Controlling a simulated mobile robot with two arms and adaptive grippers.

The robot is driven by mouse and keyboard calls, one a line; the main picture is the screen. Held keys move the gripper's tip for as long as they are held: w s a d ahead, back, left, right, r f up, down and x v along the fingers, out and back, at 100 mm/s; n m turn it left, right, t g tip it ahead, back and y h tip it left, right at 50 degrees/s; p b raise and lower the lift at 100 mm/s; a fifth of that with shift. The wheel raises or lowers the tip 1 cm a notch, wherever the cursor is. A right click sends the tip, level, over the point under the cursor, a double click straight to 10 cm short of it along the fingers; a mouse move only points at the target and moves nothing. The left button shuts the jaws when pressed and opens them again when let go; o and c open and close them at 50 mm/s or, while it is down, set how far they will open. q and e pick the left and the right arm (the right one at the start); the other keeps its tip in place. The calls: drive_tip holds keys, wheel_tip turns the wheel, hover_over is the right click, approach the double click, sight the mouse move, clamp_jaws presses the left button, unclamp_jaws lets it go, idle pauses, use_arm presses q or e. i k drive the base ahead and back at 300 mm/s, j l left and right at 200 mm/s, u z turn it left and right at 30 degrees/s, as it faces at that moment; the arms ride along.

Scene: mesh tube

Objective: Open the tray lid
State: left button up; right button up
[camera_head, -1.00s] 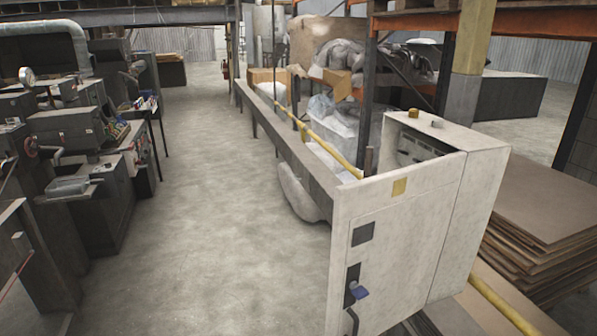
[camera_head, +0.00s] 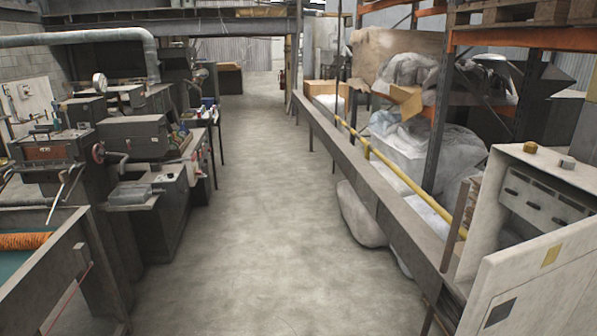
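No tray lid that I can make out is in view. Neither of my grippers shows in the head view. At the lower left, a dark-framed bench (camera_head: 75,255) holds an orange mesh-like roll (camera_head: 22,241) on a teal surface, cut off by the picture's edge.
A clear concrete aisle (camera_head: 262,220) runs ahead. Dark machines (camera_head: 135,140) line the left. A long grey beam (camera_head: 380,200) with a yellow rail, a pale cabinet (camera_head: 535,265) and shelving with wrapped bundles (camera_head: 405,140) line the right. A pale sack (camera_head: 360,215) lies under the beam.

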sight(367, 196)
drive_tip(key=i+j, duration=0.15)
drive_tip(key=i, duration=0.25)
drive_tip(key=i+j, duration=0.2)
drive_tip(key=i, duration=0.25)
drive_tip(key=i+j, duration=0.15)
drive_tip(key=i, duration=0.25)
drive_tip(key=i+j, duration=0.2)
drive_tip(key=i, duration=0.2)
